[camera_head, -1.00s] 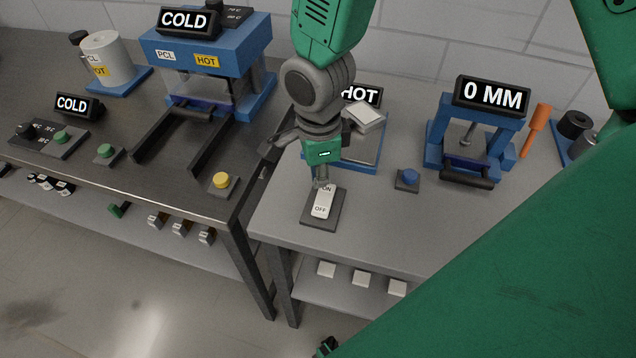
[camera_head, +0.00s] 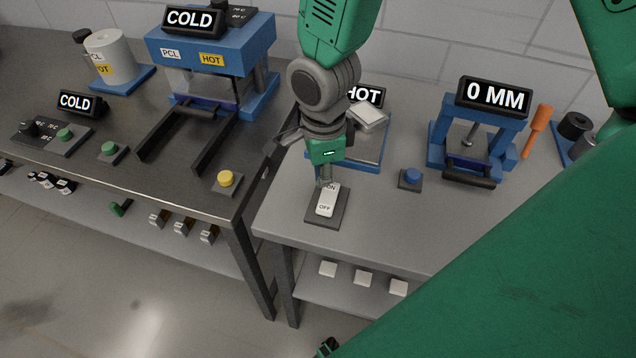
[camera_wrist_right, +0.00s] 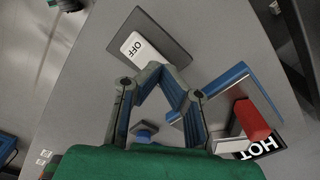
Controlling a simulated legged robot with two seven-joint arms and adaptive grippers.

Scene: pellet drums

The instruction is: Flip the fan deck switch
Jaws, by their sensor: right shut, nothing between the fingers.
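The fan deck switch is a white rocker (camera_head: 326,203) on a dark grey plate (camera_head: 314,215), near the front left edge of the light grey table. It is marked ON at the far end and OFF at the near end. My right gripper (camera_head: 325,182) is shut and empty, pointing down at the ON end and partly covering it. I cannot tell whether the tips touch it. In the right wrist view, the closed fingertips (camera_wrist_right: 160,68) lie over the rocker (camera_wrist_right: 140,47), with OFF visible and ON hidden.
A blue-based plate (camera_head: 373,150) with a HOT display (camera_head: 364,95) stands behind my right gripper. A blue button (camera_head: 410,176) and a blue press (camera_head: 474,143) reading 0 MM are to the right. A dark bench (camera_head: 145,178) with a yellow button (camera_head: 226,179) is left.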

